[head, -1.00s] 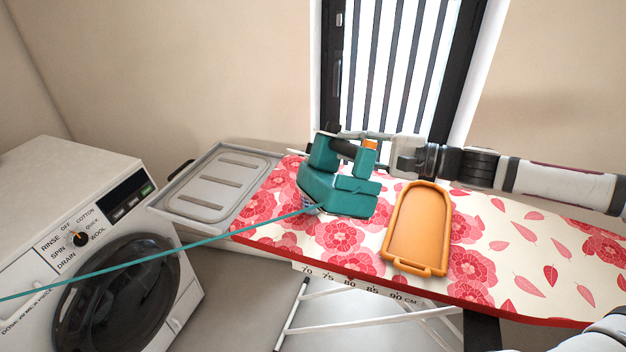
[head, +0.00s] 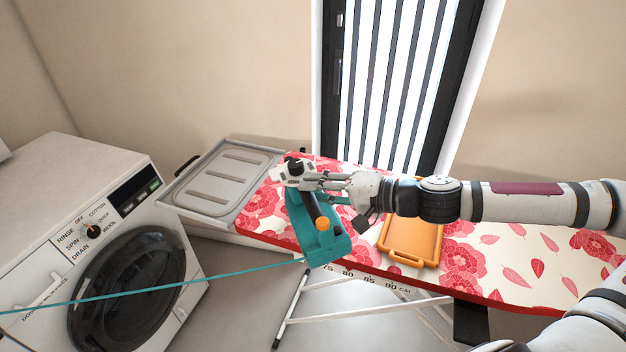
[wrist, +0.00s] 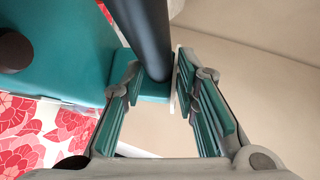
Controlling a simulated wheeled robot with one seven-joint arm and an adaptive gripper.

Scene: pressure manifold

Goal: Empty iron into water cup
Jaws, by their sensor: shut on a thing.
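The iron (head: 325,245) is teal with a black handle (head: 308,205) and an orange cap (head: 322,223). In the head view it is over the left part of the ironing board, its orange-capped end towards me and overlapping the board's front edge. I cannot tell its exact height. My gripper (head: 325,182) is at the handle's far end. In the wrist view, my gripper (wrist: 160,95) is shut on the iron's black handle (wrist: 143,35), between teal-padded fingers; the teal body (wrist: 55,45) is to the left. A teal cord runs left from the iron. I see no water cup.
The ironing board (head: 520,265) has a red floral cover. An orange tray (head: 412,240) lies on it, partly behind my arm. A washing machine (head: 100,240) stands at far left. The board's right part is clear.

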